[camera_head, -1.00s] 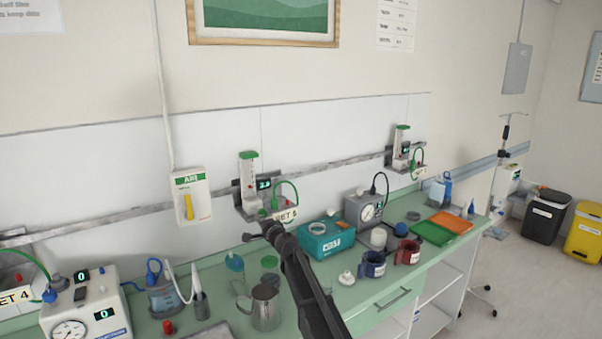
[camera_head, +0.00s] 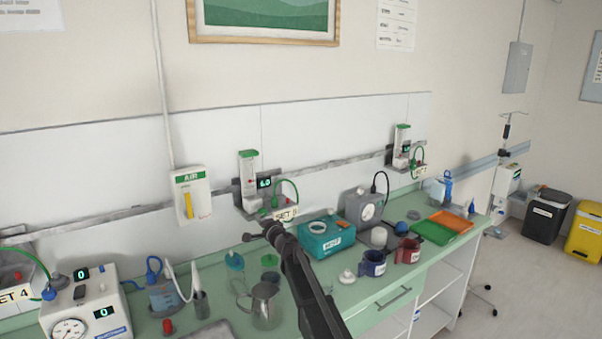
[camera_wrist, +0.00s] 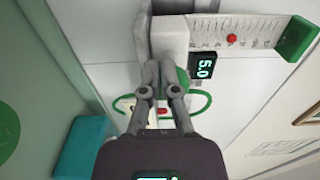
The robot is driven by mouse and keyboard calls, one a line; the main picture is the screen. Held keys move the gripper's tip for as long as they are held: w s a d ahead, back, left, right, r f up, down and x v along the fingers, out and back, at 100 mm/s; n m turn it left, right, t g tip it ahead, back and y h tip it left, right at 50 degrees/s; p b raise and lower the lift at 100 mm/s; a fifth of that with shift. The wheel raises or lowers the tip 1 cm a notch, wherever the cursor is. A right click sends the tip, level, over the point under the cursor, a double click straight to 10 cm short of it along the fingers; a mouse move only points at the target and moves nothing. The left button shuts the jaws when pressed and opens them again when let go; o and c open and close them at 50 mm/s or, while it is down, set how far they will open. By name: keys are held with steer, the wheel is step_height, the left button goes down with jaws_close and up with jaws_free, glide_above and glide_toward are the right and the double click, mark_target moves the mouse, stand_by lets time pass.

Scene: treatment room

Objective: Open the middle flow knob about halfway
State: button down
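The middle flow meter (camera_head: 249,180) is a clear upright tube with a green cap on the wall rail. Its small display (camera_head: 264,183) is lit; in the wrist view the display (camera_wrist: 203,67) reads 5.0. A red float (camera_wrist: 232,38) sits partway along the scale. The green knob (camera_wrist: 183,80) is partly hidden behind my fingers. My gripper (camera_wrist: 159,68) has its two fingers close together at the knob, just below the meter's body; whether they grip it is unclear. In the head view my gripper (camera_head: 264,229) is below the meter.
A SET label (camera_head: 286,214) and a looped green hose (camera_head: 290,186) are right beside my gripper. A teal box (camera_head: 326,239), a metal jug (camera_head: 262,305) and mugs (camera_head: 374,263) stand on the green counter below. Another flow meter (camera_head: 402,146) is farther right.

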steer(key=shift+s+a+f, duration=0.15)
steer(key=shift+s+a, duration=0.05)
stand_by(0.4)
steer(key=v, duration=0.6)
stand_by(0.4)
steer(key=s+d+f+n+g+h, duration=0.2)
steer(key=s+d+f+n+g, duration=0.4)
steer(key=s, duration=0.5)
steer(key=s+d+f+n+g+h, duration=0.1)
steer(key=s+d+f+n+g, duration=0.35)
steer(key=s+d+f, duration=0.4)
steer(key=s+d+f+g+h, duration=0.2)
steer(key=s+d+h, duration=0.1)
steer(key=s+d, duration=0.4)
steer(key=s+d+f+g+h, duration=0.2)
steer(key=s+d+h, duration=0.2)
steer(key=s+d, duration=0.3)
steer(key=s, duration=0.4)
steer(key=shift+n, duration=0.35)
